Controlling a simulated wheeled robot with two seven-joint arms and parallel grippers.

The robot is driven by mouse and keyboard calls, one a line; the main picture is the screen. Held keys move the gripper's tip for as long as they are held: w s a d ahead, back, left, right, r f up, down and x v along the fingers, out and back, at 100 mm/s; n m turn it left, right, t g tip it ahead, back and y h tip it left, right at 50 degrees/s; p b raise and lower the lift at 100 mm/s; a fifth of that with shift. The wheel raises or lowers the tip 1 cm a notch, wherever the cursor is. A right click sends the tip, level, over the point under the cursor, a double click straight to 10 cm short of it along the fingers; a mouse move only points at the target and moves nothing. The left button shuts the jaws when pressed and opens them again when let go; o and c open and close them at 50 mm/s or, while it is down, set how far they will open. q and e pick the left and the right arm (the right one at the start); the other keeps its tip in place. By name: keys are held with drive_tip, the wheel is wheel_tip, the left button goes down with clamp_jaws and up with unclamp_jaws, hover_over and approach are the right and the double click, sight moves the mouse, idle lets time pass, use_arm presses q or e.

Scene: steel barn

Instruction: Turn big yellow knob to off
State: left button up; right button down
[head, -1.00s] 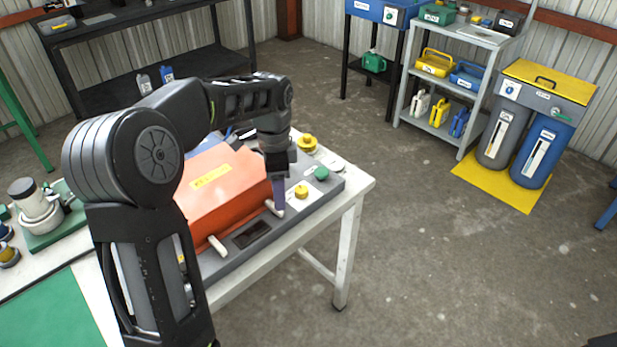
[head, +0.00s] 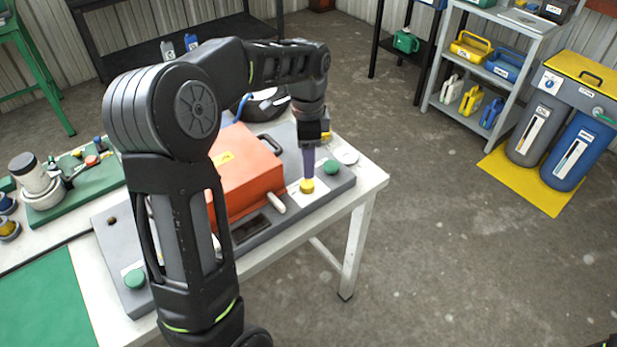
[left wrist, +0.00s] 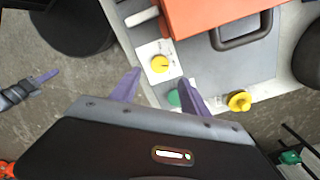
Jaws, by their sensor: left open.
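A yellow knob (head: 307,185) sits on a white label plate at the front right of a grey panel (head: 258,246). In the left wrist view the same yellow knob (left wrist: 160,63) shows a dark pointer mark. My left gripper (head: 308,173) points down over this knob, its purple fingers at or just above it. In the left wrist view the open left gripper (left wrist: 159,75) has the knob between and slightly beyond its fingertips; I cannot tell whether they touch. A second yellow knob (left wrist: 240,101) stands near the panel's edge, mostly hidden behind my gripper in the head view.
An orange box (head: 240,180) with a dark handle takes up the panel's middle. A white lever (head: 275,203) and a green button (head: 331,167) are close to the knob. The white table (head: 372,180) ends just right of the panel. Open floor lies beyond.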

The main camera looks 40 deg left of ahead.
sight(307, 183)
use_arm(q)
wheel_tip(307, 183, down, 8)
drive_tip(key=shift+r+p, duration=0.25)
drive_tip(key=shift+p, duration=0.2)
drive_tip(key=shift+c, duration=0.3)
clamp_jaws()
